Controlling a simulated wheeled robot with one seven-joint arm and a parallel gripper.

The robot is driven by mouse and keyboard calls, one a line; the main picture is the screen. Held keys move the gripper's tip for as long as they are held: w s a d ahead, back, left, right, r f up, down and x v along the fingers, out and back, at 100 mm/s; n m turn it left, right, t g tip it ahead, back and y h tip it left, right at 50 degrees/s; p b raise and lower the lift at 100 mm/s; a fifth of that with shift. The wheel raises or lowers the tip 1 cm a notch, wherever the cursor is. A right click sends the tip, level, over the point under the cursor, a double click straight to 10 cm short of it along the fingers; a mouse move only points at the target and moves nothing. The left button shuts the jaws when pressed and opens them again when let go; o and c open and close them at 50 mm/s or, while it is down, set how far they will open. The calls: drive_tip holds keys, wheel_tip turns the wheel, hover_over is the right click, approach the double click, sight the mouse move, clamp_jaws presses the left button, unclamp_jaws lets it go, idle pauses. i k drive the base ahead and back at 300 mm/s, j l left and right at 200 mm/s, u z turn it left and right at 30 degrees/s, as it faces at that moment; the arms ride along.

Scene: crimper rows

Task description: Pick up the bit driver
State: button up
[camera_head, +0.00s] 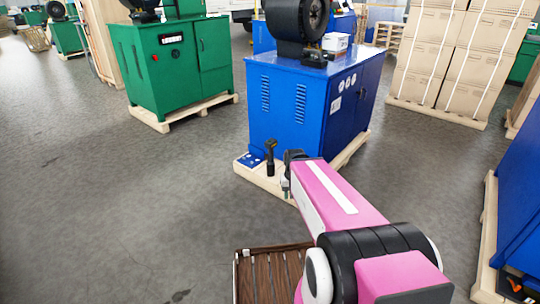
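A dark upright tool (270,158) with a wider top stands at the front corner of the pallet below the middle blue machine. It may be the bit driver, but it is too small to be sure. My pink and white arm reaches forward from the lower right. My gripper (286,186) is at the arm's far end, just right of the dark tool in the picture, and appears apart from it. The gripper is small and partly hidden by my wrist, so its opening does not show.
The blue machine (290,105) stands on a wooden pallet (245,170), with a small blue box (250,160) at its corner. A slatted brown wooden crate (268,275) is at the bottom. Another blue machine (520,215) is at right. Grey floor at left is clear.

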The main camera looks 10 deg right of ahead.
sight(269, 144)
drive_tip(key=i+l+u, duration=0.3)
drive_tip(key=l, duration=0.35)
drive_tip(key=i+l+u, duration=0.1)
drive_tip(key=i+l, duration=0.2)
drive_tip(key=i+l+u, duration=0.15)
drive_tip(key=l, duration=0.3)
drive_tip(key=i+l+u, duration=0.15)
drive_tip(key=l, duration=0.25)
drive_tip(key=i+l+u, duration=0.15)
drive_tip(key=l, duration=0.25)
